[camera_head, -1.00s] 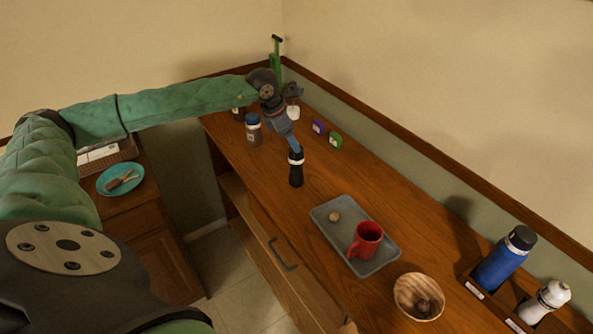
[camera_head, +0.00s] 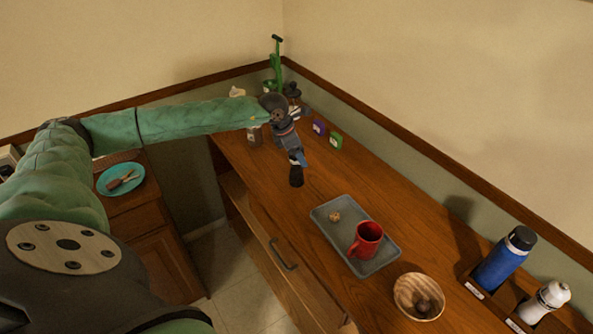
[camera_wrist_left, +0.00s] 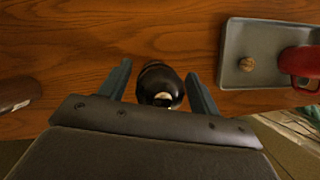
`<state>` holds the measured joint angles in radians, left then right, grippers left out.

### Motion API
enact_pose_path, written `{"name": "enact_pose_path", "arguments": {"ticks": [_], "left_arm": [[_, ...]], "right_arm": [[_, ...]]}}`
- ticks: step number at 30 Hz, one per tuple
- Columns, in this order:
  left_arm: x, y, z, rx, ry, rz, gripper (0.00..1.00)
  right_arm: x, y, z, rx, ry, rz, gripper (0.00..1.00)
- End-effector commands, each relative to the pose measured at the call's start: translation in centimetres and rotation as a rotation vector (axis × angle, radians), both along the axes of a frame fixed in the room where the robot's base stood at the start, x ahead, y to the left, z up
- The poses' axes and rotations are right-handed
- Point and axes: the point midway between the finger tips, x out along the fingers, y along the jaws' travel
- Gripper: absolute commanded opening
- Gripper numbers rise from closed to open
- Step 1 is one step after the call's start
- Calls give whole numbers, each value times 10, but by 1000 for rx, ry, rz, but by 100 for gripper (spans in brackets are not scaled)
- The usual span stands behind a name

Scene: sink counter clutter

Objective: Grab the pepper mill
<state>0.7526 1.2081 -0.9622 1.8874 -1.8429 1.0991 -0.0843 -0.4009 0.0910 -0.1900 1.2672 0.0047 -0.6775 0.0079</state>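The pepper mill (camera_head: 296,178) is a dark, upright thing standing on the wooden counter, left of the grey tray. In the left wrist view its round black top with a pale spot (camera_wrist_left: 160,88) shows between the two fingers. My left gripper (camera_head: 298,159) is above and around the mill's upper part, which it hides in the head view. In the left wrist view its fingers (camera_wrist_left: 160,92) are open on either side of the mill, with small gaps. My right gripper is not in view.
The grey tray (camera_head: 380,262) holds a red mug (camera_head: 367,240) and a small brown thing (camera_head: 335,216). A wooden bowl (camera_head: 404,293) and bottles, one blue (camera_head: 503,258), stand farther right. Purple (camera_head: 319,127) and green (camera_head: 336,141) items stand near the wall.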

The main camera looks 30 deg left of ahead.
Motion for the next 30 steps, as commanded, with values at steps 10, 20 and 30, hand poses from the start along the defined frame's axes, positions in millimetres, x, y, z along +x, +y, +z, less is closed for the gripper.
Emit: {"name": "enact_pose_path", "arguments": {"ticks": [10,20,30], "left_arm": [[0,0,1,0,0,0,1],[0,0,10,0,-1,0,1],[-14,-32,60,-2,-2,-5,1]], "right_arm": [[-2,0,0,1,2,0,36],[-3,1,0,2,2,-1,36],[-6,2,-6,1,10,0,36]]}}
